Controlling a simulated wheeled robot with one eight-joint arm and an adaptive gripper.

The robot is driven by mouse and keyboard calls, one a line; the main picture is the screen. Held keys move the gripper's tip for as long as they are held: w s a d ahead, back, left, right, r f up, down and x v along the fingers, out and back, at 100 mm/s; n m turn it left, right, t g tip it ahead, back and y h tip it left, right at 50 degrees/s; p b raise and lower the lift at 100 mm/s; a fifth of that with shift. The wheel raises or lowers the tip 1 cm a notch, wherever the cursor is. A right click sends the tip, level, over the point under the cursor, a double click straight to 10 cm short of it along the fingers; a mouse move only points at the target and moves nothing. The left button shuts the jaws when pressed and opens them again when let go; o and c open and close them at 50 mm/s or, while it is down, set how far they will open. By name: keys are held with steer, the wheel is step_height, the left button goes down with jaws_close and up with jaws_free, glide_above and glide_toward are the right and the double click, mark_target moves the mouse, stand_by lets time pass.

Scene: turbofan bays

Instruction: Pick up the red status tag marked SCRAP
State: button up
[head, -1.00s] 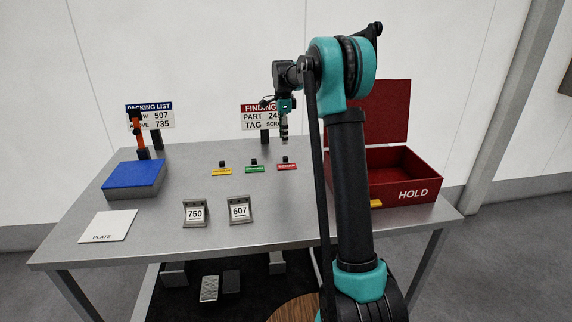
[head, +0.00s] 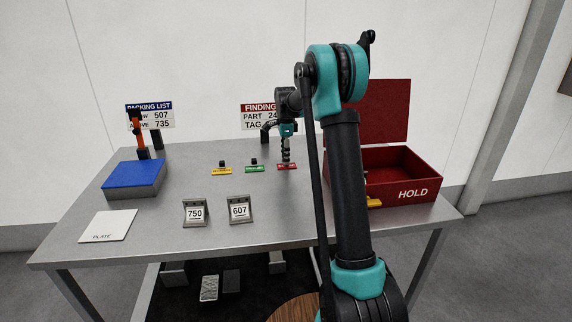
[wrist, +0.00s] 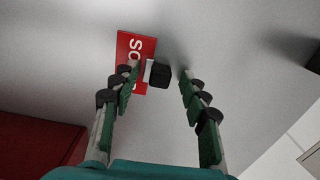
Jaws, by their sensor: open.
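The red status tag (head: 287,167) lies on the grey table, rightmost in a row of three tags. In the wrist view the red tag (wrist: 134,46) shows a few white letters, partly covered by a finger, and a black knob (wrist: 160,75) at its side. My gripper (head: 286,157) is just above the tag in the head view. In the wrist view my gripper (wrist: 157,72) is open, with the black knob between its fingertips. I cannot tell whether a finger touches the tag.
A yellow tag (head: 222,171) and a green tag (head: 255,169) lie to the left. A red HOLD box (head: 413,192) with a raised lid stands at right. A FINDING sign (head: 258,115) stands behind. Number stands 750 (head: 195,212) and 607 (head: 239,209) are in front.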

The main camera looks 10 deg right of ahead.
steer(key=shift+c, duration=0.3)
jaws_close()
steer(key=shift+r, duration=0.15)
